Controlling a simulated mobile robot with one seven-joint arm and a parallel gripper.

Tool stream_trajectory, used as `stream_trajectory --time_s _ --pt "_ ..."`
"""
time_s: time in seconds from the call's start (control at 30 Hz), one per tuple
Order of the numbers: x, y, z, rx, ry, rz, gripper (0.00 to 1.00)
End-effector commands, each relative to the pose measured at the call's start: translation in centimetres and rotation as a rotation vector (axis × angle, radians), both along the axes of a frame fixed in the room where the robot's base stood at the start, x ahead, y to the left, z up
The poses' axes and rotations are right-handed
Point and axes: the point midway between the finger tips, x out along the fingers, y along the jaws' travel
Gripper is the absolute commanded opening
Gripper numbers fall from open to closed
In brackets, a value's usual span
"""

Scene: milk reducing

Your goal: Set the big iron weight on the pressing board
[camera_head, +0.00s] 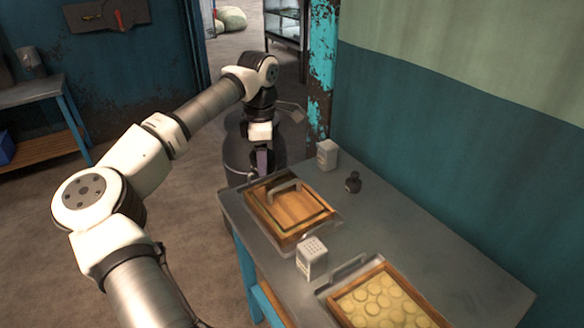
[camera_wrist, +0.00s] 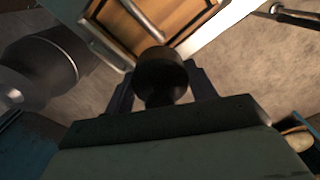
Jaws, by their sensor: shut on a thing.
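My gripper (camera_wrist: 163,90) is shut on a dark, rounded iron weight (camera_wrist: 162,72), gripping its narrower neck between the two fingers. In the head view my gripper (camera_head: 262,165) hangs at the table's far left end, just beyond the pressing board; the held weight cannot be made out clearly there. The pressing board (camera_head: 303,210) is wooden with a grey bar handle and lies in a metal-edged tray on the table. It also shows in the wrist view (camera_wrist: 185,22), beyond the weight.
A dark drum-like object (camera_head: 238,150) stands on the floor behind my gripper. The wall borders the table's right.

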Motion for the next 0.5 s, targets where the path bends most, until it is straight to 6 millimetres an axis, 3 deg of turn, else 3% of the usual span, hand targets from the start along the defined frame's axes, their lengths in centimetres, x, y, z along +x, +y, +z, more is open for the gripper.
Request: stream_trajectory --time_s 0.03,0.2,0.33,0.5 --pt "-0.3 -1.8 -0.1 -0.002 0.001 -0.062 0.00" --pt "-1.5 -6.3 -2.2 -0.010 0.000 -0.224 0.00" --pt "-2.1 -8.0 -3.1 -0.016 -0.002 -0.288 0.00" --pt "-2.4 -8.6 -3.8 -0.018 -0.003 -0.309 0.00"
